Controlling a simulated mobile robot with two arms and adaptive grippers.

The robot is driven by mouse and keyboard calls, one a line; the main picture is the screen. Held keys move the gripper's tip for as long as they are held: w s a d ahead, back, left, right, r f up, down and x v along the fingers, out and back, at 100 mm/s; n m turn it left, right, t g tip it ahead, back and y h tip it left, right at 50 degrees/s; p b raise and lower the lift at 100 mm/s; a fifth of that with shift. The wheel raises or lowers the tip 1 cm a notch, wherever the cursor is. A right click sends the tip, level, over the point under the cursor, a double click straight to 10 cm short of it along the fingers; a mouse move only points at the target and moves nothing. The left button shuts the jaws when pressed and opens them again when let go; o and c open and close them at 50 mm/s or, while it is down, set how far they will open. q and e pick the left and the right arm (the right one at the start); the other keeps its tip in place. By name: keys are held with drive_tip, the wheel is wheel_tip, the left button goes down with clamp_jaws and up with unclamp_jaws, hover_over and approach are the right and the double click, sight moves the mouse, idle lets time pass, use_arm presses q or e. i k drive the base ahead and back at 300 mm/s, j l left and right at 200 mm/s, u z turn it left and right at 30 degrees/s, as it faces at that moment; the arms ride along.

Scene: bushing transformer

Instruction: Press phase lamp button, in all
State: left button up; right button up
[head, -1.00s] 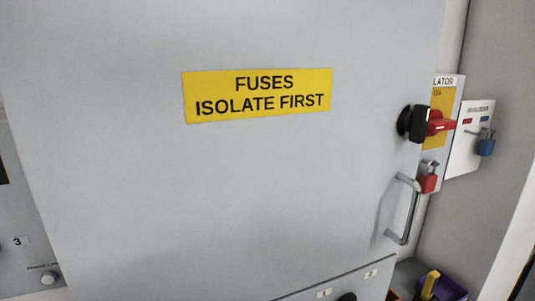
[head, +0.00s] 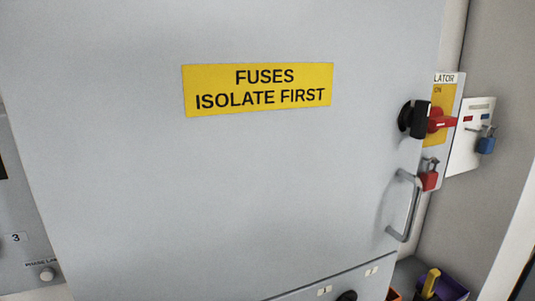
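A round whitish button (head: 47,273) sits at the lower left of the head view, on a grey panel at the left edge. A small label (head: 41,263) above it appears to read "PHASE LAMP", though its end is hard to read. Another label on that panel reads "3" (head: 15,238). Neither of my grippers is in the head view, so their state does not show.
A large grey door with a yellow "FUSES ISOLATE FIRST" sign (head: 258,89) fills the middle. At its right are a handle (head: 408,207), a red-and-black isolator switch (head: 428,120), a red padlock (head: 429,180) and a blue padlock (head: 486,145). Bins (head: 450,288) stand lower right.

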sight(48, 274)
drive_tip(key=u, duration=1.45)
